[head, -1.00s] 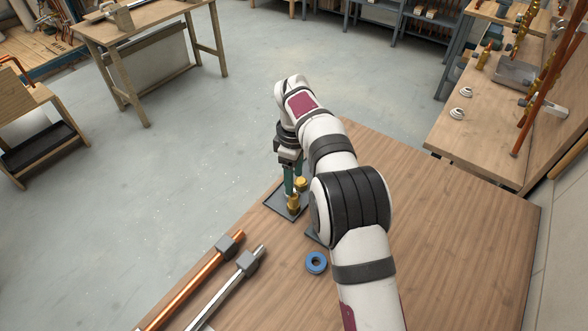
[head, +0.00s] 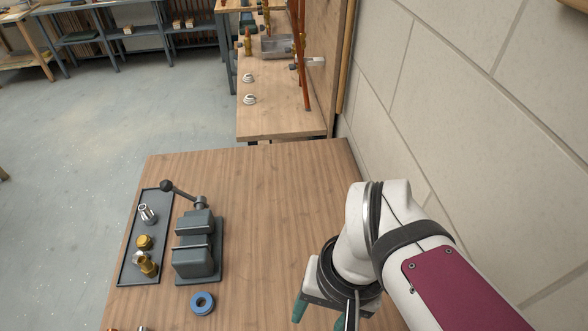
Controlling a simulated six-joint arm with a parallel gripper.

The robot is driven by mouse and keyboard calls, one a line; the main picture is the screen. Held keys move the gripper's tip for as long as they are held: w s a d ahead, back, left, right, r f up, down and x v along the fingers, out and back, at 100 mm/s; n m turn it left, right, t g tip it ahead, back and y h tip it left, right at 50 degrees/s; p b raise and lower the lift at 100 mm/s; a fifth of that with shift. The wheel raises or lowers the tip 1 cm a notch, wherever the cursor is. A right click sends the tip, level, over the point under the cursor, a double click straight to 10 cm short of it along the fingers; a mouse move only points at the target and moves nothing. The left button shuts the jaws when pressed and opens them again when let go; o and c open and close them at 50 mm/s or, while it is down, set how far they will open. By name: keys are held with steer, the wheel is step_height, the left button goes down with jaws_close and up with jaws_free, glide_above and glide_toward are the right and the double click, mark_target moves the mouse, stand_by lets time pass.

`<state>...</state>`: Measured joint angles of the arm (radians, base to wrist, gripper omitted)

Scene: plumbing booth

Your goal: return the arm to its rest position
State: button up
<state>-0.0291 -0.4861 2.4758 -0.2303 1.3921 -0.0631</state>
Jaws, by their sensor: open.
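My white arm with a maroon panel stands at the right of the head view, over the right part of the wooden bench. My gripper (head: 320,315) points down near the bottom edge, its green fingers apart and partly cut off by the frame. I see nothing between the fingers, though the space is only partly in view. The gripper is right of the blue ring-shaped roll (head: 203,303) and clear of the vise and tray.
A grey vise (head: 196,247) with a lever stands on the bench (head: 270,200). Left of it, a dark tray (head: 129,255) holds brass fittings (head: 147,264) and a silver fitting (head: 147,214). A block wall (head: 460,110) rises close on the right. The bench's middle is clear.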

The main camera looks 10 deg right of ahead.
steer(key=shift+s+d+f+m, duration=0.15)
steer(key=shift+s+f+m, duration=0.2)
steer(key=shift+s, duration=0.2)
steer(key=shift+s+d+f+m, duration=0.1)
steer(key=shift+s+f+m, duration=0.2)
steer(key=shift+s, duration=0.2)
